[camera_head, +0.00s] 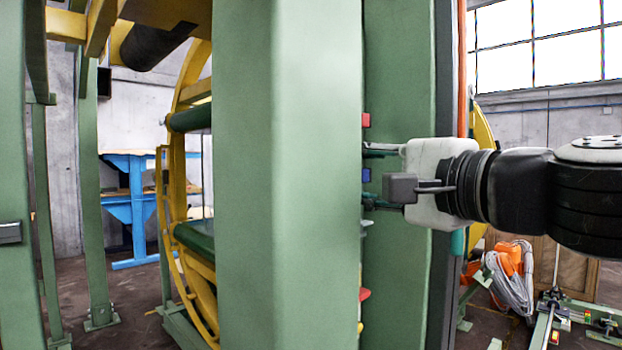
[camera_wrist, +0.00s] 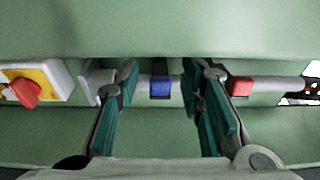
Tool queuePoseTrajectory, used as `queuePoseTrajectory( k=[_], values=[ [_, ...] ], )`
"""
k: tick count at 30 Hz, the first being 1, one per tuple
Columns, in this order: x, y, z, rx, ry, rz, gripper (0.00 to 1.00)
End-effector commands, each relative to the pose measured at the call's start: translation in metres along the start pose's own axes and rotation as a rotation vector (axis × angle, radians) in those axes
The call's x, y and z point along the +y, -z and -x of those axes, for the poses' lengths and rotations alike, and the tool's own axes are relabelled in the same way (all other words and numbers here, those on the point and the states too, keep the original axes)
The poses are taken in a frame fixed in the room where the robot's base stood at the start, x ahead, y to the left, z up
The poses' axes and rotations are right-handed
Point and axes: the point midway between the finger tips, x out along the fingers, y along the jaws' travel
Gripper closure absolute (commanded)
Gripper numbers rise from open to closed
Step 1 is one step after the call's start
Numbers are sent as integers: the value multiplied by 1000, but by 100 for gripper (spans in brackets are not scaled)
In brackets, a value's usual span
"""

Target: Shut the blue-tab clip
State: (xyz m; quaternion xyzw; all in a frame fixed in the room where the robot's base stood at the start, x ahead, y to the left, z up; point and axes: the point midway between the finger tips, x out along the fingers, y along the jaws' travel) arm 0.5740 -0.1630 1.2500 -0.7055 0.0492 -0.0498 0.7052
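The blue-tab clip (camera_wrist: 160,88) sits on a grey horizontal pipe in the wrist view, near the middle of the picture. In the head view its blue tab (camera_head: 366,175) shows at the edge of the green column. My gripper (camera_wrist: 160,72) is open, with one teal-padded finger on each side of the blue tab and visible gaps between them. In the head view my gripper (camera_head: 373,177) points left at the column, one finger above the tab and one below. Nothing is seen held. I cannot tell how far the clip stands open.
A red tab (camera_wrist: 242,87) is on the same pipe, just right of the right finger. A red knob on a yellow plate (camera_wrist: 28,92) is at the left. The green column (camera_head: 300,180) stands close beside my fingertips. Orange-and-grey hoses (camera_head: 512,275) lie lower right.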

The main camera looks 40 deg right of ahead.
Motion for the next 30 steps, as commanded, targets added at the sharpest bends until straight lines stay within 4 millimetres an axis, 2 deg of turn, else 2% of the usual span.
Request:
queuePoseTrajectory(
  k=[5, 10, 22, 30],
  values=[
    [0, 0, 0, 0, 0, 0, 65],
    [0, 0, 0, 0, 0, 0, 100],
    [0, 0, 0, -26, 0, -2, 100],
    [2, 4, 0, -171, -1, -2, 100]
  ],
)
